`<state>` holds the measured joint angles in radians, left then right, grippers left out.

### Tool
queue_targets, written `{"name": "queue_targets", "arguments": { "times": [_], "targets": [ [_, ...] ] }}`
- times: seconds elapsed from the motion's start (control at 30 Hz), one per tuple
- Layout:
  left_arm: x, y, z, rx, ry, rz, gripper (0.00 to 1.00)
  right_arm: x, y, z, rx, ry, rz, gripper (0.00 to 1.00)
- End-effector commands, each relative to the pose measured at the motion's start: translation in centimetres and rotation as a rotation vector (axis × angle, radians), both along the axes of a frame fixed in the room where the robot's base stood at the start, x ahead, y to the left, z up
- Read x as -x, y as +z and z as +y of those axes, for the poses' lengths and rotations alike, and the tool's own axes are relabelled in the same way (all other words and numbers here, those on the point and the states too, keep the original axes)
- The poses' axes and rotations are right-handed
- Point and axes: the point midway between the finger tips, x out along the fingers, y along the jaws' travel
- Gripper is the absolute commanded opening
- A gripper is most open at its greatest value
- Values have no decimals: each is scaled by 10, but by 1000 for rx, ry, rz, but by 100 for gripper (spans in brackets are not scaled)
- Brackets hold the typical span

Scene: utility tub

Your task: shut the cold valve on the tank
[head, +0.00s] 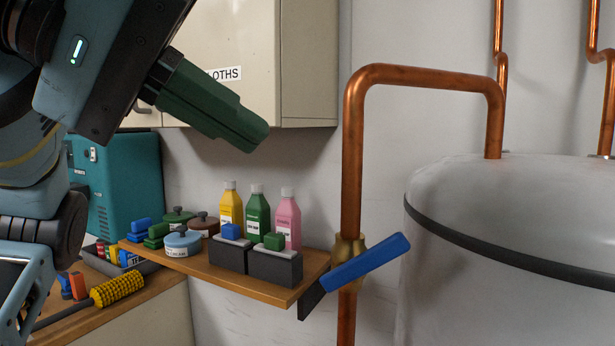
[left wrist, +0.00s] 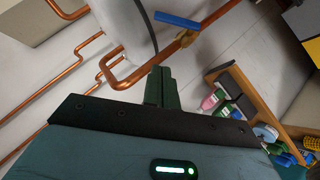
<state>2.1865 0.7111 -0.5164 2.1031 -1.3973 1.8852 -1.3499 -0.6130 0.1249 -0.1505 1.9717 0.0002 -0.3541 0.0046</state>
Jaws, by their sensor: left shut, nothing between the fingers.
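The cold valve has a blue lever (head: 366,263) on a brass body (head: 349,249), set in a vertical copper pipe beside the white tank (head: 500,225). The lever slants across the pipe, its right end higher. In the left wrist view the blue lever (left wrist: 177,20) and brass body (left wrist: 185,39) show beyond my fingers. My left gripper (head: 258,136), dark green, is shut and empty. It is above and left of the valve, apart from it, with its tips pointing down and right. The same gripper shows in the left wrist view (left wrist: 158,72). My right gripper is not in view.
A wooden shelf (head: 215,270) left of the valve carries bottles, tins and dark boxes. A cream cabinet (head: 308,60) hangs above, and a teal box (head: 125,180) stands behind. The copper pipe (head: 352,150) bends over to the tank top. Bare wall lies between gripper and pipe.

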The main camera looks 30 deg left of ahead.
Motion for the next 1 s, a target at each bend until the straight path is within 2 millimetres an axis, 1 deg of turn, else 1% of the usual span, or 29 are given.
{"name": "queue_targets", "arguments": {
  "times": [0.17,0.57,0.7,0.8,1.0],
  "targets": [
    [-17,-15,-11,-2,-2,6,0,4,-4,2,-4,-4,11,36],
    [-67,-55,-47,-2,-4,6,0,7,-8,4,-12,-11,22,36],
    [-64,-69,-60,-3,-6,0,0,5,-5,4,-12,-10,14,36],
    [-64,-76,-66,-2,-4,-1,0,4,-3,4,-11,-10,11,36],
    [-64,-82,-71,-1,-3,0,0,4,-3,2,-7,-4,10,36]
  ]
}}
